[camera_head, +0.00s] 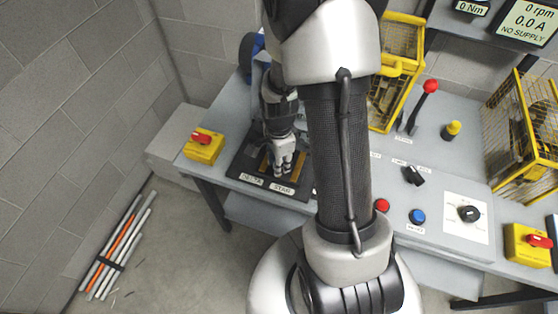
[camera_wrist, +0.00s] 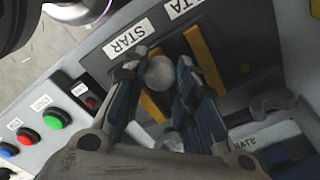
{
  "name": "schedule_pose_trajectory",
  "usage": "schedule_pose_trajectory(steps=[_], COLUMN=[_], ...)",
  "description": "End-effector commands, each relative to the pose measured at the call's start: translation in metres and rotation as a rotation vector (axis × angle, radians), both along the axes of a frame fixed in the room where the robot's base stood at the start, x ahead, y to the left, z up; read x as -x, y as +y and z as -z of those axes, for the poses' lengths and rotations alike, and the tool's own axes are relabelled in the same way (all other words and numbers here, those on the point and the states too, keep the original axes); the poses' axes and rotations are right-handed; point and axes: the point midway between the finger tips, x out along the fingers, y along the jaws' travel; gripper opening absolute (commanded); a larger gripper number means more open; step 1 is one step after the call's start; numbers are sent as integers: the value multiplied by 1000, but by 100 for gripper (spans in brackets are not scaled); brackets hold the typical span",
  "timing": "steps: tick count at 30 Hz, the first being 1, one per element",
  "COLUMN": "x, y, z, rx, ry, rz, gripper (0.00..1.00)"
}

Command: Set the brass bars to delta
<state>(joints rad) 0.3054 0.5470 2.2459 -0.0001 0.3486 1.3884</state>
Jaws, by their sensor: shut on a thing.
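A dark board (camera_head: 238,168) carries the brass bars and has white DELTA (camera_head: 252,179) and STAR (camera_head: 283,190) labels along its near edge. In the wrist view, one brass bar (camera_wrist: 204,58) lies bare on the DELTA side. Another brass piece (camera_wrist: 151,107) shows beneath my fingers on the STAR side, partly hidden. My gripper (camera_head: 283,165) is down over the board. In the wrist view its fingers (camera_wrist: 157,80) are shut on a grey round knob (camera_wrist: 160,72). The fingers hide how the knob meets the bars.
Yellow boxes with red switches stand at the bench's left end (camera_head: 203,146) and right end (camera_head: 529,242). A red-tipped lever (camera_head: 429,88) and yellow cages (camera_head: 398,70) stand further back. Green (camera_wrist: 57,119) and red buttons lie beside the board. My arm covers the middle of the bench.

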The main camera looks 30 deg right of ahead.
Motion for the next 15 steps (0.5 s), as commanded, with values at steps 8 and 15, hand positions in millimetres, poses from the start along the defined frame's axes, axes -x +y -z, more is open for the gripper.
schedule_pose_trajectory(steps=[8,15], x=[0,-20], y=[0,16], z=[0,-1], rx=[0,0], ry=[0,-1], rz=[0,-6], gripper=[0,0])
